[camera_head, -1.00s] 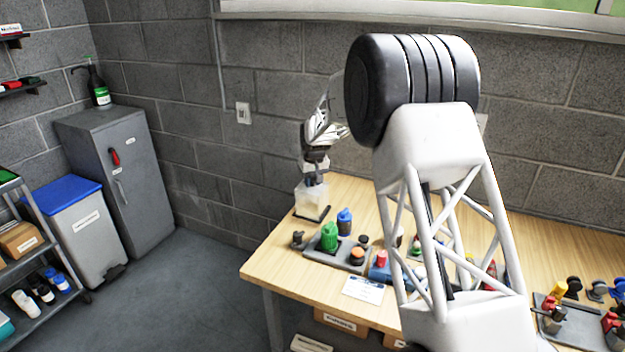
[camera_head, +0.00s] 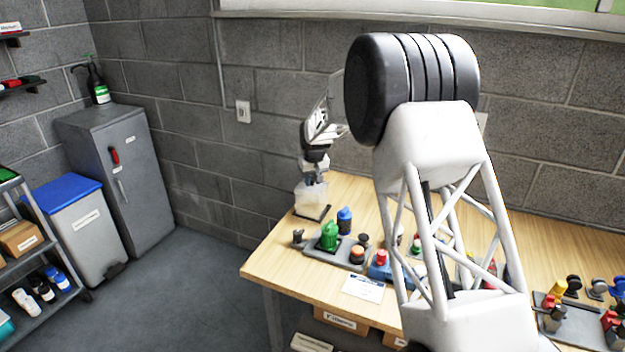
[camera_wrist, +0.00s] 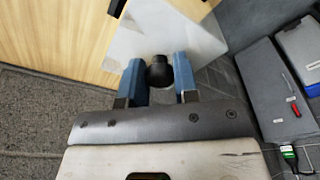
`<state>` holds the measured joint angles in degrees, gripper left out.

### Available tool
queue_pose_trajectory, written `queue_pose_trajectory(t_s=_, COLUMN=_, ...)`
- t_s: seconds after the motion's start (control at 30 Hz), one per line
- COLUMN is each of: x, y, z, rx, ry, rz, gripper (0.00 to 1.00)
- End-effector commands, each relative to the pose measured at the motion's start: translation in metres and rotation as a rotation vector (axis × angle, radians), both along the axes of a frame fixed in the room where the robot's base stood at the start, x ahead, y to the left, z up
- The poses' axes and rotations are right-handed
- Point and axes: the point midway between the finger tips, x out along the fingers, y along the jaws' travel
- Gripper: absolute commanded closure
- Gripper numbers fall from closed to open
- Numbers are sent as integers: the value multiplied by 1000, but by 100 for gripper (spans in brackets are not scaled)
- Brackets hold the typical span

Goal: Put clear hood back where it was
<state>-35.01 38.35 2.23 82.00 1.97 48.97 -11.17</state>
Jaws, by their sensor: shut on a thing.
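The clear hood (camera_head: 310,197) is a translucent, whitish box at the back left corner of the wooden table. It stands at a dark base plate (camera_head: 313,213); I cannot tell whether the two touch. My gripper (camera_head: 314,178) is above the hood. In the wrist view my gripper (camera_wrist: 160,80) has its two blue fingers on either side of a round black knob (camera_wrist: 159,72) on top of the hood (camera_wrist: 150,35), shut on that knob. The hood's lower edge is partly hidden by its own cloudy walls.
A grey tray (camera_head: 322,254) with a green bottle (camera_head: 328,236) and other small parts stands just in front of the hood. A blue bottle (camera_head: 344,220) is close by on the right. The table's left edge is near, with open floor beyond.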

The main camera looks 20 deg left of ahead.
Motion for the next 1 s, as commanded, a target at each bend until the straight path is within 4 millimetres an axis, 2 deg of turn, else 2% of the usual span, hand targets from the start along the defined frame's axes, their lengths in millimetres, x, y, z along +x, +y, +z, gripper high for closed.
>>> queue_pose_trajectory(t_s=1.0, x=0, y=0, z=-11, rx=0, ry=0, rz=0, gripper=100)
